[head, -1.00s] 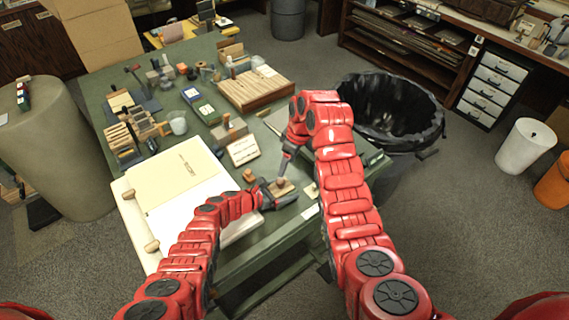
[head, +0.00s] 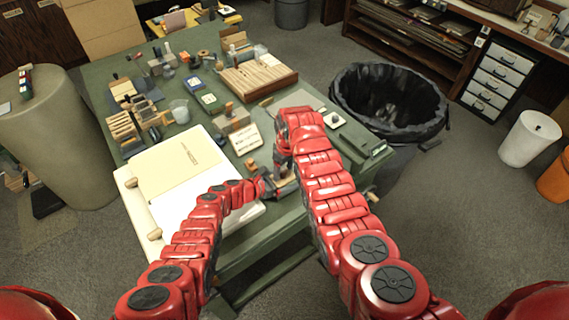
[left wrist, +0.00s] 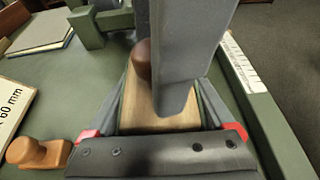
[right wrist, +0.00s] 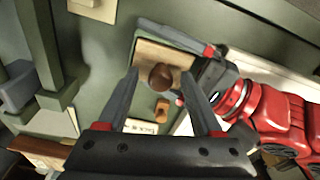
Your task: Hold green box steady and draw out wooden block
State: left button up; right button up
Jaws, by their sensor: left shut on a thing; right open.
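A tan wooden block (left wrist: 150,105) with a round dark brown knob (right wrist: 161,76) on top sits near the table's front edge. My left gripper (left wrist: 160,115) is shut, with its fingers along two opposite sides of the piece that carries the knob. In the head view this left gripper (head: 266,186) is low over the table. My right gripper (right wrist: 160,78) is open above the block, its fingertips on either side of the knob, not visibly closed on it. One right finger covers part of the block in the left wrist view.
A small wooden piece (left wrist: 38,153) and a white label card (left wrist: 12,110) lie close by. A white board with papers (head: 185,175) lies left on the green table (head: 190,75). A black-lined bin (head: 390,100) stands right of the table.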

jog(key=shift+f, duration=0.35)
grip_shut()
dwell(0.7)
dwell(1.2)
